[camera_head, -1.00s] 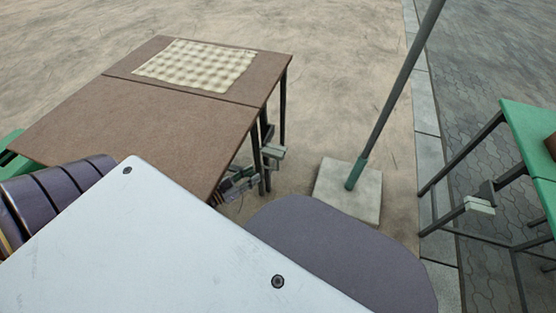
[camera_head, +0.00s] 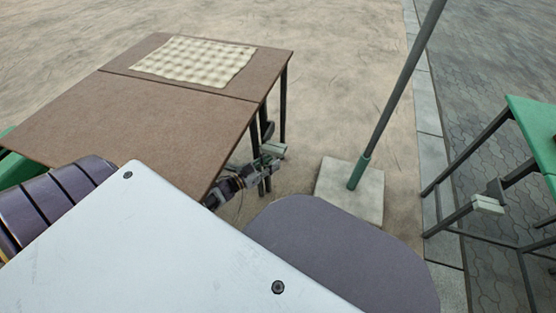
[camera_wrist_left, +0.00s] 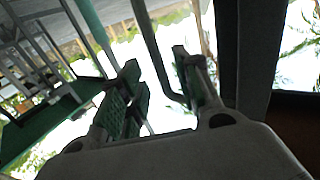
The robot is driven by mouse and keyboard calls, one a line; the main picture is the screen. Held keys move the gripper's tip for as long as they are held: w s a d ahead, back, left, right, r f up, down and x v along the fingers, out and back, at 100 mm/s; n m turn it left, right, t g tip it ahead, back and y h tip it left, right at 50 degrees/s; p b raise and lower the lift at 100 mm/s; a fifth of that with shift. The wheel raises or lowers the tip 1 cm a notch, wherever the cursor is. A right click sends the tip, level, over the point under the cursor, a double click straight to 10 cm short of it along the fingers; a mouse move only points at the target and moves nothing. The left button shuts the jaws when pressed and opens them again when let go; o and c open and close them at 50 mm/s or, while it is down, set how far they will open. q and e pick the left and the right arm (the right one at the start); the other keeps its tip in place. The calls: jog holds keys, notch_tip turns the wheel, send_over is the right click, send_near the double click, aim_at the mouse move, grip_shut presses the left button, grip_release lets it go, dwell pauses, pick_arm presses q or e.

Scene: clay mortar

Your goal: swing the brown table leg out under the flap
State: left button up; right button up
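The brown table (camera_head: 140,115) stands at left in the head view, its hinged flap (camera_head: 118,65) level at the far end. Dark legs show under its right side: one below the flap's outer corner (camera_head: 283,100), others near the hinge line (camera_head: 264,120). My left gripper (camera_head: 262,166) is under the table's right edge, close to the block. In the left wrist view my left gripper (camera_wrist_left: 160,95) is open, with a dark bar (camera_wrist_left: 160,60) appearing between its green-padded fingers. Contact cannot be told. My right gripper is out of view.
A checked cloth (camera_head: 195,60) lies on the flap. A grey pole (camera_head: 395,95) stands in a square concrete base (camera_head: 350,188) right of the table. A green table (camera_head: 535,130) with dark legs stands at far right. Sandy ground is open between the brown table and pole.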

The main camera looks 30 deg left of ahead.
pick_arm(q)
jog(key=shift+b+x, duration=0.65)
jog(key=shift+x, duration=1.3)
jog(key=shift+c, duration=0.3)
grip_shut()
